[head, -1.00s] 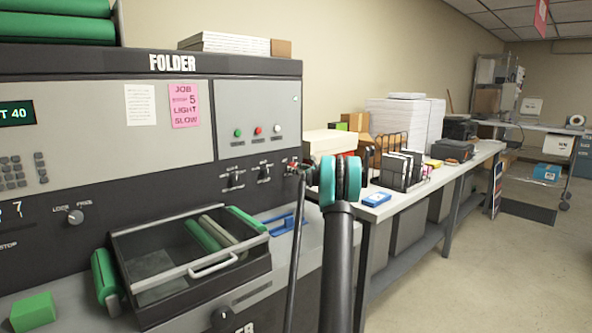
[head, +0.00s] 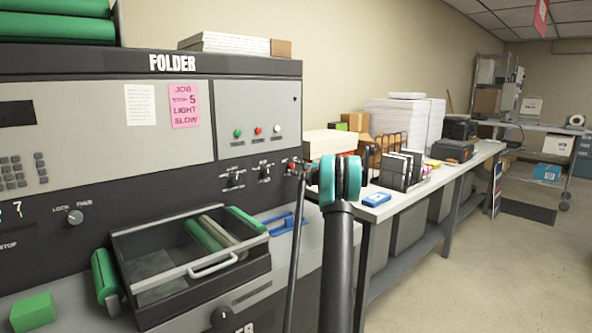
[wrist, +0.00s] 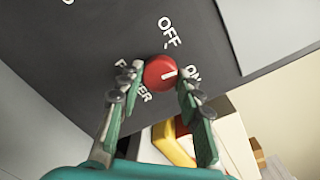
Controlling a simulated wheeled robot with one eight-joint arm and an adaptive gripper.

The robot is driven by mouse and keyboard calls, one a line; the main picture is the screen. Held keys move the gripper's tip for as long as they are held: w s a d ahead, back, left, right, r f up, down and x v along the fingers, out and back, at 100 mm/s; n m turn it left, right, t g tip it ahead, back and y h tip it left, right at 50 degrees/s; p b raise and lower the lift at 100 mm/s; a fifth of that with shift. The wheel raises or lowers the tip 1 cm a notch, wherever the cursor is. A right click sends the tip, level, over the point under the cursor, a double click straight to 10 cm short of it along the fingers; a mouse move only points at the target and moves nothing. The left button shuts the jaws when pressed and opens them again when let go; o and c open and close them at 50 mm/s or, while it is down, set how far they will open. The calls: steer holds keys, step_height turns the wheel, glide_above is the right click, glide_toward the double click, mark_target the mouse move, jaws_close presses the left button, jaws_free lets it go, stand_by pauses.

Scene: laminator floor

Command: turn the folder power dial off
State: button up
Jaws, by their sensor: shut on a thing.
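The folder (head: 150,64) is a large black and grey machine at the left of the head view. Its red power dial (wrist: 157,66) shows in the wrist view, with OFF above it and ON to its right. The dial's white mark lies on its right side; I cannot tell exactly which label it lines up with. My gripper (wrist: 158,80) is shut on the dial, a teal-padded finger on each side. The folder's display (head: 16,113) is dark, and so is the small lamp (head: 295,99) at the panel's upper right.
An open tray (head: 190,285) with rollers juts out below the panel. A long table (head: 395,207) with paper stacks and boxes runs along the wall to the right. Bare floor (head: 470,270) lies in front of it.

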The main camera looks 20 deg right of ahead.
steer(key=n, duration=1)
steer(key=shift+h, duration=0.3)
steer(key=shift+n, duration=0.3)
steer(key=o, duration=1.2)
steer(key=shift+c, duration=0.2)
steer(key=v, duration=1.2)
